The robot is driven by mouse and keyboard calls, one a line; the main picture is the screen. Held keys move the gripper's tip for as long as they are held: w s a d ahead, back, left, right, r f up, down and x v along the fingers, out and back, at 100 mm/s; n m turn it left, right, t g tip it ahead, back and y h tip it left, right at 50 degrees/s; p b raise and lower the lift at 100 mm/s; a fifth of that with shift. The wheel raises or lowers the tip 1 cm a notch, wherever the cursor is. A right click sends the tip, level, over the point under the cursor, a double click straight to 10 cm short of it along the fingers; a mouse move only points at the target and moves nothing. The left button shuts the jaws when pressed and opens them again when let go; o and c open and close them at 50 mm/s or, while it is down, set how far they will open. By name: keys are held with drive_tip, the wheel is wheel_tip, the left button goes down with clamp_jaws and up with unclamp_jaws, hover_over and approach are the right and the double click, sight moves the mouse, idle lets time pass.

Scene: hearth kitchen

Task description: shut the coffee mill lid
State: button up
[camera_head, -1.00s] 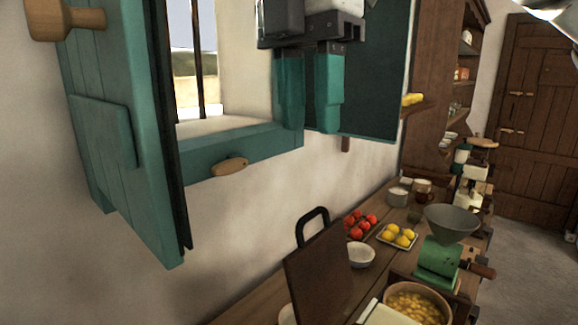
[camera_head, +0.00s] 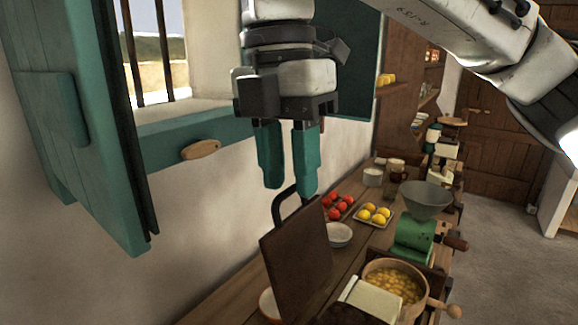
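A brown flat panel (camera_head: 297,255) with a dark loop handle (camera_head: 281,208) stands raised and slightly tilted on the counter at bottom centre; it looks like an open lid. What it hinges on is partly cut off by the frame's lower edge. A green hand mill (camera_head: 413,240) with a grey funnel hopper (camera_head: 426,197) stands to its right. I cannot tell for sure which one is the coffee mill. My gripper (camera_head: 289,188) points down with its two teal fingers apart and empty. The fingertips appear just above the loop handle, and contact is not clear.
A teal shutter (camera_head: 85,120) stands open at left beside the window. A bowl of yellow pieces (camera_head: 393,284), a white bowl (camera_head: 339,234), a tray of lemons (camera_head: 374,215) and red fruit (camera_head: 338,206) crowd the counter. Free floor lies at right.

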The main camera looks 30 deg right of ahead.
clamp_jaws()
idle(0.3)
idle(1.2)
